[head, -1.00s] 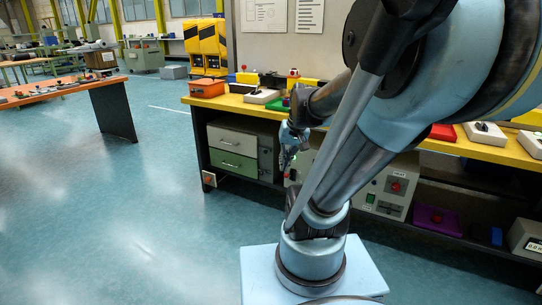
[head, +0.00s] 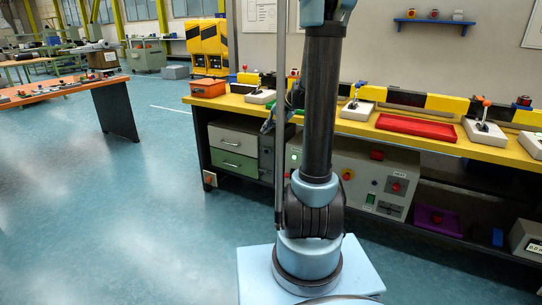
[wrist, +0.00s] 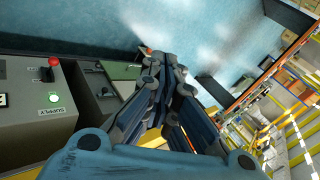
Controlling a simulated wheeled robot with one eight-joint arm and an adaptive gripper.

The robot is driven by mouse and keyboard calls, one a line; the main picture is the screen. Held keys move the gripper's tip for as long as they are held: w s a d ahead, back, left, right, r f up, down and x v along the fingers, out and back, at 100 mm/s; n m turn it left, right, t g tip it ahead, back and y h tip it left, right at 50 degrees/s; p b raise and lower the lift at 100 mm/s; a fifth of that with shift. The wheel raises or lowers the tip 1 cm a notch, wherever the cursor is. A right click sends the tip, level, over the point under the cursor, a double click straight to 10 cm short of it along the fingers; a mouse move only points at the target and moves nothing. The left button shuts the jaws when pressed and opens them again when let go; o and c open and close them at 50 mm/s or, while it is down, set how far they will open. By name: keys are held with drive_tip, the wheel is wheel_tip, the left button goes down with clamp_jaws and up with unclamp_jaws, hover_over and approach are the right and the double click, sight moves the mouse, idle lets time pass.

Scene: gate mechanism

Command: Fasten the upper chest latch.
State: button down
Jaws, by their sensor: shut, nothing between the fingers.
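The chest (head: 266,158) stands under the yellow workbench, with a pale upper drawer (head: 245,137) and a green lower drawer (head: 236,163). Both drawer fronts look closed or nearly so in the head view. I cannot pick out the upper latch; it is too small or hidden. My gripper (head: 267,126) is near the chest's upper right, by the bench front, partly behind my arm. In the wrist view my gripper (wrist: 165,62) has its fingers together and empty. Part of the green drawer (wrist: 124,71) shows left of the fingers.
A grey supply box (wrist: 40,105) with a red knob and a lit green lamp is at the left of the wrist view. The yellow bench (head: 435,141) carries levers and a red tray (head: 415,126). Open blue floor (head: 110,220) lies left of the chest.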

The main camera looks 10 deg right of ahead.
sight(270, 151)
drive_tip(key=w+d+f+m+t+y, duration=0.25)
drive_tip(key=w+f, duration=0.35)
drive_tip(key=w, duration=0.5)
drive_tip(key=w+d+f+m+t+y, duration=0.1)
drive_tip(key=w+d+f, duration=0.2)
drive_tip(key=w+f, duration=0.5)
drive_tip(key=w+d+f+t, duration=0.1)
drive_tip(key=w+d+f, duration=0.1)
drive_tip(key=d+f, duration=0.2)
drive_tip(key=w+d+f+m+t, duration=0.1)
drive_tip(key=w+d+f, duration=0.1)
drive_tip(key=d+f, duration=0.2)
drive_tip(key=w+d+f+m+t, duration=0.1)
drive_tip(key=w+d+f, duration=0.2)
drive_tip(key=f, duration=0.3)
drive_tip(key=shift+d+f, duration=0.4)
drive_tip(key=shift+d, duration=0.3)
drive_tip(key=x, duration=1.4)
drive_tip(key=shift+a+r, duration=0.15)
drive_tip(key=shift+r, duration=0.05)
